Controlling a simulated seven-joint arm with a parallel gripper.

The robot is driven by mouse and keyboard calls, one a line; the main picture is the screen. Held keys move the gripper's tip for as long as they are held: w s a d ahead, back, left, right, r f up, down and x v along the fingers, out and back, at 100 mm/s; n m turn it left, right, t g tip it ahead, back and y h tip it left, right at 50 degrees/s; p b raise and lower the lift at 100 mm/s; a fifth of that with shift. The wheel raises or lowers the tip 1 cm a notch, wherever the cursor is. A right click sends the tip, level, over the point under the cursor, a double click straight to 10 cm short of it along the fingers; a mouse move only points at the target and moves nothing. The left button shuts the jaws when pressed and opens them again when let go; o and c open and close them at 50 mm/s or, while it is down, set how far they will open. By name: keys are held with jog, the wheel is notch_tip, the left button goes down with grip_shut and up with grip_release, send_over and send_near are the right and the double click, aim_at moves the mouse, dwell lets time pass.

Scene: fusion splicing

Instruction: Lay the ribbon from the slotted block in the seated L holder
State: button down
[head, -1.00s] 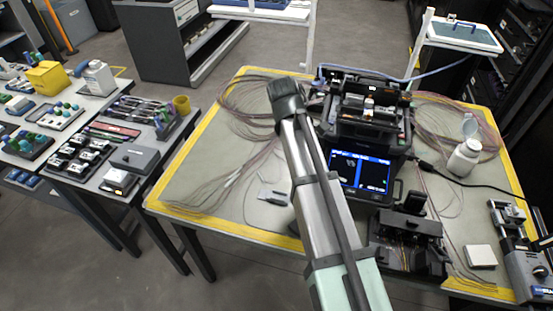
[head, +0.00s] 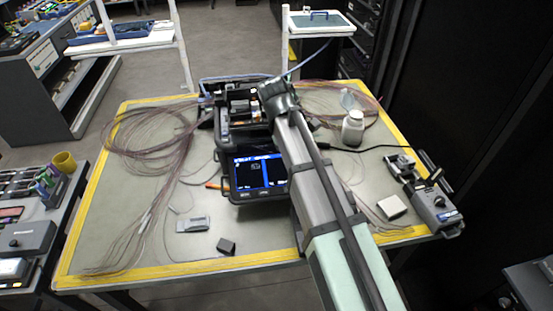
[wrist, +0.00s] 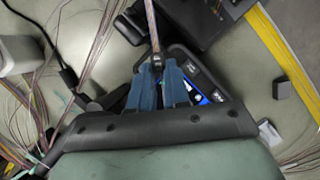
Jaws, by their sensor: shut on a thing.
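My gripper (wrist: 158,64) shows in the wrist view with two blue fingers closed on a thin striped ribbon (wrist: 152,25). The ribbon runs up from the fingertips toward the top edge. A small dark piece sits at the fingertips; I cannot tell whether it is part of the ribbon's end. In the head view the fingers are hidden behind my arm, over the right side of the black fusion splicer (head: 258,175). Its lit screen partly shows beneath the fingers in the wrist view (wrist: 216,95). I cannot make out the seated L holder or the slotted block.
A white bottle (head: 352,127) stands right of the splicer. A grey tool (head: 193,225) and a small dark block (head: 226,246) lie at the front left. A white box (head: 391,207) and a grey device (head: 433,205) are at the right. Loose fibres cover the left side.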

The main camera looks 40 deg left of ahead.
jog(key=w+a+r+n, duration=0.1)
jog(key=w+r, duration=0.1)
jog(key=w, duration=1.4)
jog(key=s+a+r+n, duration=0.1)
jog(key=a, duration=0.4)
jog(key=s+a+r+n+t, duration=0.1)
jog(key=a, duration=0.4)
jog(key=s+a+r+n, duration=0.1)
jog(key=a, duration=0.4)
jog(key=shift+s+a+r+y, duration=0.2)
jog(key=shift+s+r+y, duration=0.1)
jog(key=shift+r, duration=0.05)
jog(key=s+a+r+n+t, duration=0.1)
jog(key=s+a+r+n, duration=0.25)
jog(key=s+a, duration=0.95)
jog(key=shift+y, duration=0.3)
jog(key=shift+w+a+f, duration=0.35)
jog(key=shift+f, duration=0.75)
jog(key=shift+w+a+f, duration=0.35)
jog(key=shift+f, duration=0.8)
jog(key=shift+w+a+f, duration=0.35)
jog(key=shift+f, duration=0.75)
jog(key=shift+f, duration=0.2)
jog(key=c, duration=1)
grip_release()
